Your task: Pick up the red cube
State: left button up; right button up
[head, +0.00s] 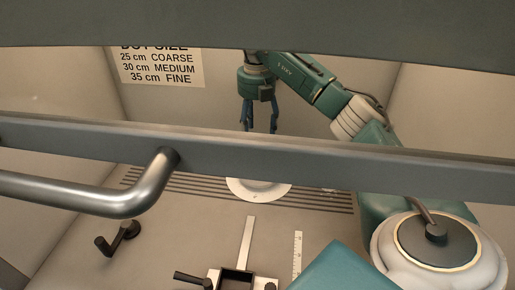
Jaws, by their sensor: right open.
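No red cube shows in the head view. My right gripper (259,126) hangs pointing down near the back wall, upper middle of the view. Its two dark blue fingers are spread apart, with nothing seen between them. A grey bar crosses in front, just below the fingertips, and may hide their ends. Part of a white round dish (258,190) shows on the floor below the bar, under the gripper in the picture. My left gripper is not in view.
The grey bar (330,165) with a metal handle (90,193) spans the view. A slotted strip (320,200) lies along the floor. Nearer are a black-handled fixture (237,279), a metal strip (246,243), a ruler (297,255) and a black knob (119,238).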

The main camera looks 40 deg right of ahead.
jog(key=shift+s+f+p, duration=0.55)
jog(key=shift+s+f, duration=0.05)
jog(key=shift+f, duration=0.25)
jog(key=f, duration=0.3)
jog(key=shift+s+d+f+p, duration=0.1)
jog(key=shift+d+f+p, duration=0.1)
jog(key=shift+p, duration=0.2)
jog(key=shift+f, duration=0.1)
jog(key=shift+a, duration=0.1)
jog(key=shift+c, duration=0.2)
jog(key=c, duration=0.9)
jog(key=o, duration=0.9)
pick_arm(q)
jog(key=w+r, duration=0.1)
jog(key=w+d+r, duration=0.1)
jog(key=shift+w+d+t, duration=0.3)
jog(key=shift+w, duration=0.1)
pick_arm(e)
jog(key=shift+o, duration=0.2)
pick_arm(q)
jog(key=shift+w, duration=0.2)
pick_arm(e)
jog(key=shift+r, duration=0.2)
